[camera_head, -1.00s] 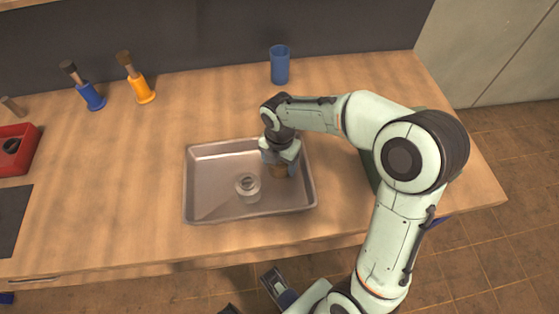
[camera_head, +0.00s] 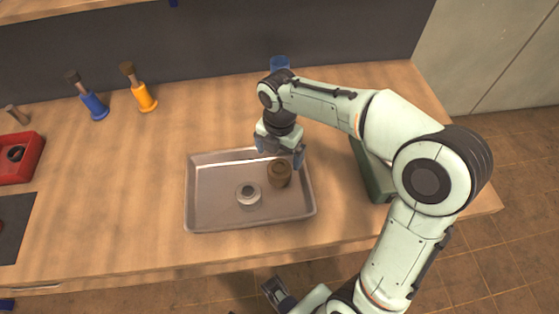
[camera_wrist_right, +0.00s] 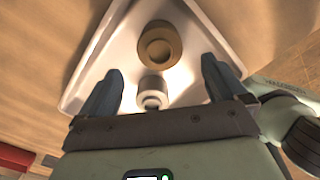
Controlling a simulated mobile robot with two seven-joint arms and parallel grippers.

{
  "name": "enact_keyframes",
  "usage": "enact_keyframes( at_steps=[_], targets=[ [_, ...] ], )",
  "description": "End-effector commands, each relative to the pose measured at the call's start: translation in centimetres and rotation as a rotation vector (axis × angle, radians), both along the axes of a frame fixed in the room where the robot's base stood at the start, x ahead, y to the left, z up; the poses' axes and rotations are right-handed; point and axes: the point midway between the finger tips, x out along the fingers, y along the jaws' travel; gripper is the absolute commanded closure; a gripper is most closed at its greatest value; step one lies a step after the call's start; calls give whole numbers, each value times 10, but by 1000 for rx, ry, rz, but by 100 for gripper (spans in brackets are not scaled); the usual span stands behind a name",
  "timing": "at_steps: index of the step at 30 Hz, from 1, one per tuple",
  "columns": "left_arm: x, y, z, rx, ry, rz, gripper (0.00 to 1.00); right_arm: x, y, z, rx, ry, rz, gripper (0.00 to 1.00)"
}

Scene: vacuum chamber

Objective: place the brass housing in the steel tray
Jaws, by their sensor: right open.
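The brass housing (camera_head: 279,173), a brown ring-shaped part, sits in the right part of the steel tray (camera_head: 215,223). It also shows in the right wrist view (camera_wrist_right: 160,46), resting on the tray floor with its round opening facing up. My right gripper (camera_head: 281,155) is open and empty, just above and behind the housing in the head view. In the right wrist view its two fingers (camera_wrist_right: 161,68) are spread wide, with nothing between them touching. My left gripper does not show clearly in any view.
A pale metal ring (camera_head: 248,193) lies in the tray beside the housing. A blue cup (camera_head: 280,63) stands behind my right arm. A green box (camera_head: 372,172) is right of the tray. Blue (camera_head: 94,104) and orange (camera_head: 143,97) brush holders and a red bin (camera_head: 20,160) are left.

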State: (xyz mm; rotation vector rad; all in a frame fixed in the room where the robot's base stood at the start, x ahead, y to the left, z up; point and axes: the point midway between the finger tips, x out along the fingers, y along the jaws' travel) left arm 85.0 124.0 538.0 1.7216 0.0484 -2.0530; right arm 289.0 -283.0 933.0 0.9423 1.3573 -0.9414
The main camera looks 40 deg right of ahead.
Motion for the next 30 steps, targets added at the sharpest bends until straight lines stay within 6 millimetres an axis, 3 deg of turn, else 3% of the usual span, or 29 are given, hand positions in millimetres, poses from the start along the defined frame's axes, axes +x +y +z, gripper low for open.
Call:
enact_keyframes(
  at_steps=[3,7,30],
  targets=[
    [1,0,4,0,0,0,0,0,0,19,0,-2,0,2],
    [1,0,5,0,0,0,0,0,0,28,0,-1,1,2],
    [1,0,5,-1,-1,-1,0,0,0,29,0,0,1,2]
  ],
)
